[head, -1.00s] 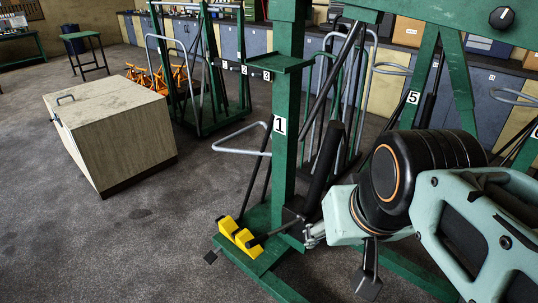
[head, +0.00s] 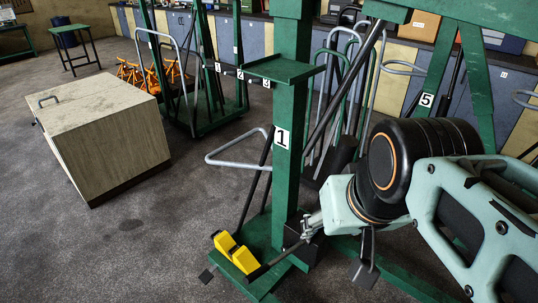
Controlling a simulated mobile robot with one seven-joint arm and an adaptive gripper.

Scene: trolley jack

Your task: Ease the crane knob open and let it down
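The green crane frame (head: 291,110) stands in the middle, its post marked 1. A dark block (head: 301,240) sits at the foot of the post. My arm comes in from the right, and my gripper (head: 309,229) is at this block, small and partly merged with it. I cannot tell whether it touches the block, or whether its fingers are open or shut. No crane knob can be made out there; it may be hidden by the gripper or too small. A slanted dark rod (head: 345,88) runs up behind the post.
A grey bar handle (head: 235,150) sticks out left of the post. A pale box (head: 100,140) stands at the left. A green rack (head: 205,112) stands behind. Floor between box and crane is clear.

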